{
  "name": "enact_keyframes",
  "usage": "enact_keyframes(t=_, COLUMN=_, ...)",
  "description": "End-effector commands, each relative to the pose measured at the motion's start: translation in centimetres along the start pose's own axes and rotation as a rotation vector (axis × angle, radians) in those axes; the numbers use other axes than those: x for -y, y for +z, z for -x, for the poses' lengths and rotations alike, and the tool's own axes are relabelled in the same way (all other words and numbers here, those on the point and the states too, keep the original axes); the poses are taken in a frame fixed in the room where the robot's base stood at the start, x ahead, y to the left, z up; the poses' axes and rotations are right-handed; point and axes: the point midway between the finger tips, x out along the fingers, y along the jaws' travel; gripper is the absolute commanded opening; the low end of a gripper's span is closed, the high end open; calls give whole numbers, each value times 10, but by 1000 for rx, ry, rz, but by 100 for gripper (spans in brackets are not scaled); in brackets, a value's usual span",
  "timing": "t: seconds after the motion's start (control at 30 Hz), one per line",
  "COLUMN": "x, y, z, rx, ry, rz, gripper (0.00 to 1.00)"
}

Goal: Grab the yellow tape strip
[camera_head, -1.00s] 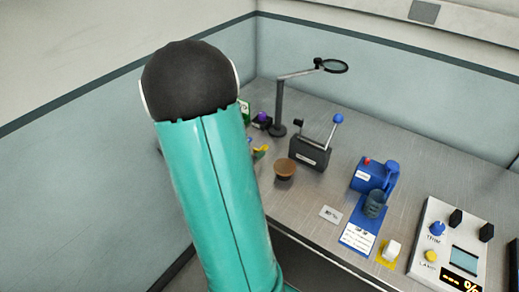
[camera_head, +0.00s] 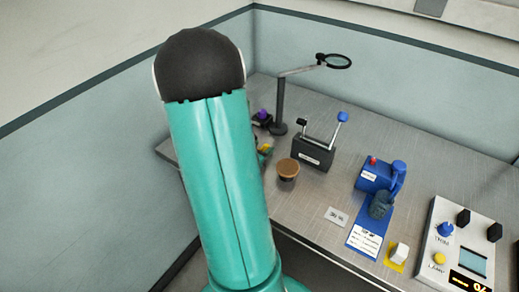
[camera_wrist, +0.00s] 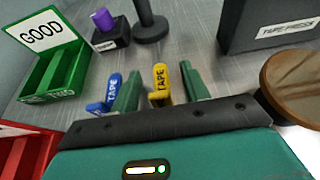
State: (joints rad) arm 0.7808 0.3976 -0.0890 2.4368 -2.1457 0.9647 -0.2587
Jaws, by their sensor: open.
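The yellow tape strip (camera_wrist: 160,84), marked TAPE, stands upright on the table in the wrist view. A small yellow bit of it also seems to show beside my arm in the head view (camera_head: 265,149). A blue tape strip (camera_wrist: 109,92) stands to its left. My gripper (camera_wrist: 160,82) is open, with a green finger on either side of the yellow strip in the picture. The blue strip is outside the left finger. I cannot tell how deep the fingers reach around the strip.
A green GOOD bin (camera_wrist: 78,68) and a red bin (camera_wrist: 24,150) are at left. A purple-topped black block (camera_wrist: 110,40), stand base (camera_wrist: 150,28) and black lever press (camera_head: 312,153) are behind. A brown round-topped object (camera_head: 288,169) is close on the right.

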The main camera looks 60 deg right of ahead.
Motion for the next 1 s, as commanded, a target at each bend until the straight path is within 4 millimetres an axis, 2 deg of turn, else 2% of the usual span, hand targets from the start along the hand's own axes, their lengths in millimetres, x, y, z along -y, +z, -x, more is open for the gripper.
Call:
enact_keyframes(t=0.1, x=1, y=0, z=1, rx=0, ry=0, rz=0, gripper=45)
enact_keyframes(t=0.13, x=1, y=0, z=1, rx=0, ry=0, rz=0, gripper=42)
enact_keyframes(t=0.3, x=1, y=0, z=1, rx=0, ry=0, rz=0, gripper=8)
enact_keyframes(t=0.37, x=1, y=0, z=1, rx=0, ry=0, rz=0, gripper=0)
enact_keyframes(t=0.73, x=-2, y=2, z=2, rx=1, ry=1, rz=0, gripper=0)
enact_keyframes(t=1.0, x=-6, y=20, z=8, rx=2, ry=2, rz=-2, gripper=0)
